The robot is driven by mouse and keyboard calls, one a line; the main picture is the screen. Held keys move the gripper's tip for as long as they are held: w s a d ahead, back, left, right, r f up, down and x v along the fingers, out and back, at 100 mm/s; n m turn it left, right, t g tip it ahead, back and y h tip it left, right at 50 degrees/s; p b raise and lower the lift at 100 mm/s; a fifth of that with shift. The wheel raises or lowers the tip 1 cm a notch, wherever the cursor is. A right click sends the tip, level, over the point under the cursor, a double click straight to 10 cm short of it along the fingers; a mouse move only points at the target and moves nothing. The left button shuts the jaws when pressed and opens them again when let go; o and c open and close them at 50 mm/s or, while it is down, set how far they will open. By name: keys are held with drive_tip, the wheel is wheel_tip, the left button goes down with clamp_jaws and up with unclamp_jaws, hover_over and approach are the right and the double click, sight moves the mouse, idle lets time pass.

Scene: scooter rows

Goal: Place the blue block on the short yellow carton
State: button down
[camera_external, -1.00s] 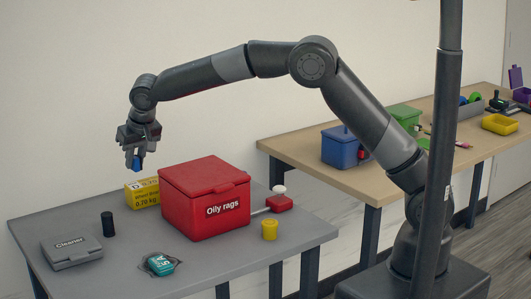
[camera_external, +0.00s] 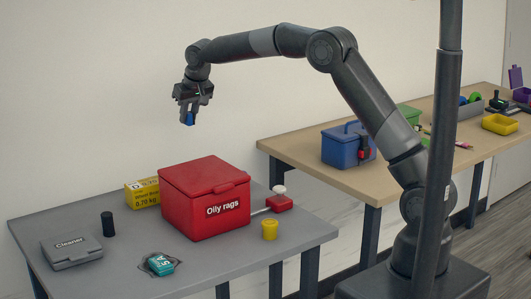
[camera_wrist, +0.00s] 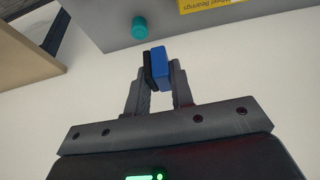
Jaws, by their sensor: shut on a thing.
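The blue block (camera_external: 188,119) is between the fingertips of my gripper (camera_external: 188,111), which is shut on it. They are up in the air, above and behind the red box in the external view. In the wrist view the block (camera_wrist: 160,66) sticks out past the fingertips of my gripper (camera_wrist: 160,80). A yellow carton (camera_external: 142,193) stands on the grey table, left of the red box and partly hidden by it. Part of a yellow carton (camera_wrist: 210,4) shows at the top edge of the wrist view.
The red "Oily rags" box (camera_external: 206,201) is on the grey table (camera_external: 215,258). A black cylinder (camera_external: 108,223), grey "Cleaner" case (camera_external: 71,253), teal roll (camera_external: 160,264) and yellow cup (camera_external: 270,229) stand around it. A blue toolbox (camera_external: 345,148) is on the wooden table.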

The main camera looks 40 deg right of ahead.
drive_tip(key=w+d+f, duration=0.2)
drive_tip(key=d+f, duration=0.3)
drive_tip(key=a+f, duration=0.2)
drive_tip(key=a, duration=0.1)
drive_tip(key=w+a+f, duration=0.1)
drive_tip(key=a+f, duration=0.1)
drive_tip(key=a, duration=0.2)
drive_tip(key=w+a+f, duration=0.1)
drive_tip(key=a+f, duration=0.2)
drive_tip(key=a, duration=0.1)
drive_tip(key=shift+a, duration=0.2)
drive_tip(key=shift+f, duration=2)
drive_tip(key=shift+f, duration=0.15)
drive_tip(key=c, duration=1.3)
unclamp_jaws()
drive_tip(key=shift+o, duration=0.2)
